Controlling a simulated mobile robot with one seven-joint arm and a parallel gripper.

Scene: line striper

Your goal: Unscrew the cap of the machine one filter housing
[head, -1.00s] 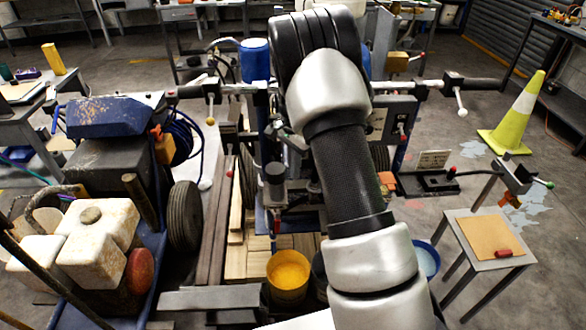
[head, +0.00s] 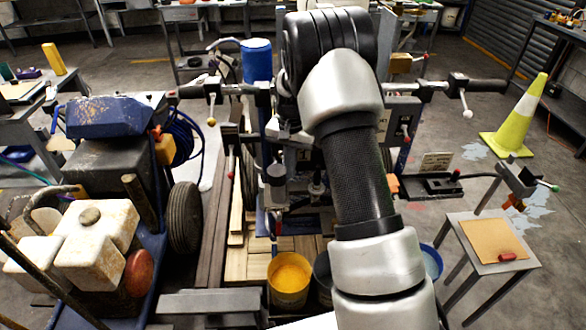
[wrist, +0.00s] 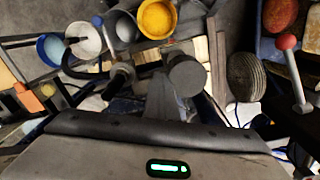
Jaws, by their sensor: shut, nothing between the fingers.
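A dark grey cylinder with a round flat top, which looks like the capped filter housing (head: 276,178), stands upright at the middle of the near machine in the head view. It also shows in the wrist view (wrist: 187,76), a little above and right of my gripper. My gripper (wrist: 163,82) shows in the wrist view as a narrow grey shape rising from the hand, shut and empty. It appears apart from the cap, but the exact gap cannot be told.
A bucket of yellow paint (head: 289,278) stands in front of the machine. A second striper with white tanks (head: 98,225) is at the left. A small table (head: 492,243) and a traffic cone (head: 515,122) are at the right. Handlebars cross behind my arm.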

